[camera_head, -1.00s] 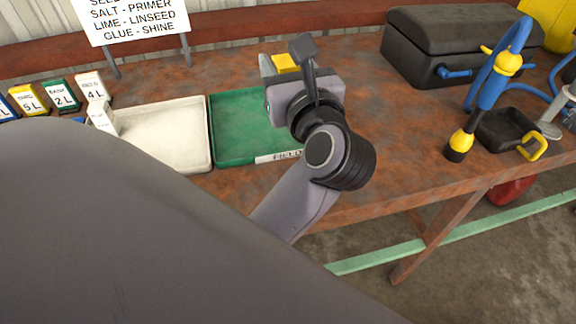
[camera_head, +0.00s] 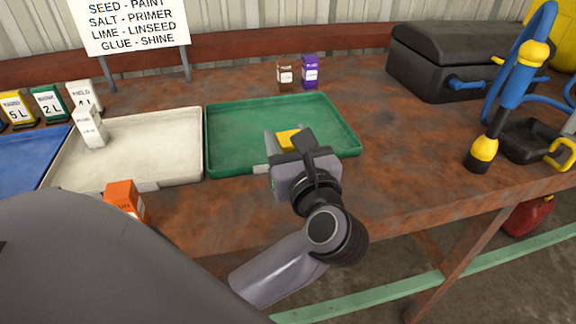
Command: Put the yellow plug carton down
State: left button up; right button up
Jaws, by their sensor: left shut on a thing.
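My left gripper (camera_head: 287,148) is shut on the yellow plug carton (camera_head: 288,137). The carton shows as a small yellow block between the fingers; most of it is hidden by the gripper body. In the picture, they overlap the front half of the green tray (camera_head: 340,117). I cannot tell whether the carton touches the tray floor. The rest of the green tray looks empty. My right gripper is not in view.
A white tray (camera_head: 177,178) holding a white carton (camera_head: 91,127) and a blue tray (camera_head: 28,157) are at left. An orange carton (camera_head: 125,198) stands in front. Brown (camera_head: 285,77) and purple (camera_head: 310,71) cartons stand behind the green tray. A black case (camera_head: 455,55) is back right.

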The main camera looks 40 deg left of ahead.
pick_arm(q)
notch_tip(320, 180, down, 3)
jog(key=shift+f+b, duration=0.1)
jog(key=shift+b, duration=1.1)
jog(key=shift+f, duration=0.3)
jog(key=shift+f+b, duration=0.2)
jog(key=shift+b, duration=0.25)
jog(key=o, duration=1.1)
jog(key=shift+c, duration=0.2)
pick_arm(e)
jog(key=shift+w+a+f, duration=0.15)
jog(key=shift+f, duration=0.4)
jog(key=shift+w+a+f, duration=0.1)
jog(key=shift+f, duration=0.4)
pick_arm(q)
jog(key=shift+r, duration=0.1)
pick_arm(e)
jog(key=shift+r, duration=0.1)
